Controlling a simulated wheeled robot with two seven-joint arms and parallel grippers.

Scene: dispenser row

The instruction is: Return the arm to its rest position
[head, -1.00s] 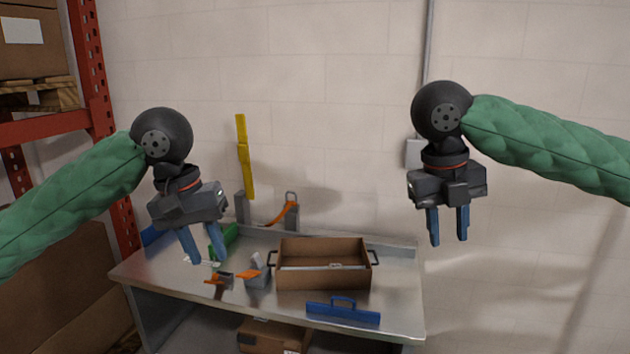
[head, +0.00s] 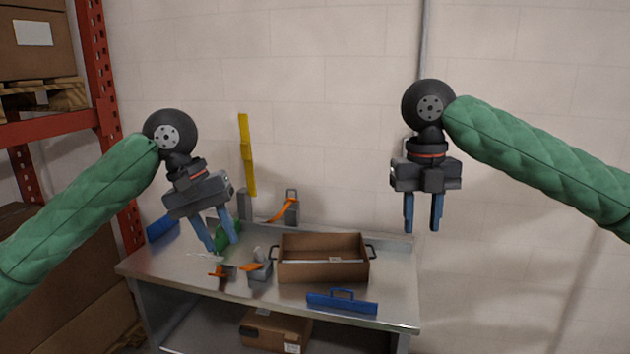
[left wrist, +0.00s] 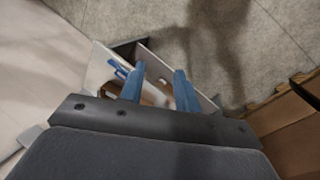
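My left gripper (head: 215,248) hangs above the left part of the metal table (head: 180,268), its two blue fingers apart with nothing between them. In the left wrist view the fingers (left wrist: 156,88) are also apart, with the table far below. My right gripper (head: 423,228) hangs in the air near the table's right edge, in front of the wall. Its blue fingers point down, apart and empty. Neither gripper touches anything that I can see.
A brown box with black handles (head: 322,272) stands on the table. A blue handled bar (head: 341,302) lies at the front edge. Orange-and-grey dispensers (head: 258,268) stand left of the box. A yellow strip (head: 246,155) stands behind. A red shelf rack (head: 95,75) is at left.

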